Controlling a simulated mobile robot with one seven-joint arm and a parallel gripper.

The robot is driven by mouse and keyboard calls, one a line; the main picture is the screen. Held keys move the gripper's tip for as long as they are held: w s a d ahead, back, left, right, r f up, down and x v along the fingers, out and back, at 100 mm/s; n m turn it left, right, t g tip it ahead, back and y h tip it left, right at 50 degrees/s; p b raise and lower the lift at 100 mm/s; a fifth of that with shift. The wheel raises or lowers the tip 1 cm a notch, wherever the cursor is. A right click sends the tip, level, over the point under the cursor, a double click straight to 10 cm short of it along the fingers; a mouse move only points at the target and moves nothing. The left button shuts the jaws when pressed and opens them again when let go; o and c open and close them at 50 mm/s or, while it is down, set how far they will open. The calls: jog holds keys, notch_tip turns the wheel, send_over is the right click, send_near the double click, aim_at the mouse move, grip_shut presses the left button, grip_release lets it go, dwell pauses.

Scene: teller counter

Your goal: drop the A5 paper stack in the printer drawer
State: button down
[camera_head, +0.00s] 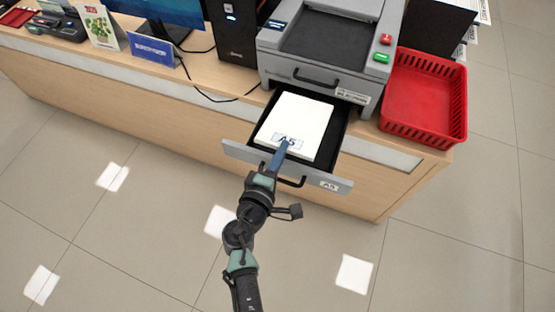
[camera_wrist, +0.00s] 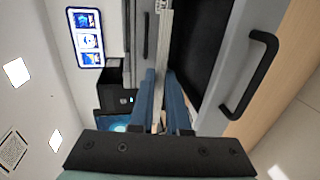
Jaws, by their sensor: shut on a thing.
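The A5 paper stack (camera_head: 302,118) is a white block with a pale blue "A5" label at its near end. In the head view it lies over the open printer drawer (camera_head: 334,184), within its dark interior; I cannot tell whether it touches the drawer floor. My gripper (camera_head: 286,147) reaches over the drawer front and is shut on the stack's near end. In the wrist view my blue fingers (camera_wrist: 165,85) pinch the stack (camera_wrist: 164,45), seen edge-on. The drawer (camera_wrist: 210,100) and its black handle show to the right there. The fingers partly cover the label.
The grey printer (camera_head: 330,45) stands above the drawer, with its own handle just behind the stack. A red basket (camera_head: 424,128) sits to the right on the counter. A black computer tower (camera_head: 233,35) and a blue sign (camera_head: 152,51) stand to the left.

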jog(key=w+f+b, duration=0.1)
jog(key=w+d+f+b, duration=0.1)
jog(key=w, duration=0.1)
jog(key=w+b, duration=0.1)
jog(key=w, duration=0.1)
jog(key=shift+w+d+f, duration=0.15)
jog(key=shift+d+f, duration=0.2)
jog(key=shift+f, duration=0.05)
jog(key=shift+w+d+f+b, duration=0.1)
jog(key=shift+w+d+b, duration=0.15)
jog(key=shift+w+b, duration=0.4)
jog(key=c, duration=0.8)
grip_release()
jog(key=shift+f, duration=0.1)
jog(key=shift+s, duration=0.1)
send_near(291, 137)
jog(key=shift+s+a+f, duration=0.2)
jog(key=shift+s+f, duration=0.15)
jog(key=shift+f, duration=0.15)
jog(key=shift+s+a+f, duration=0.25)
jog(key=shift+s+f, duration=0.05)
jog(key=shift+f, duration=0.2)
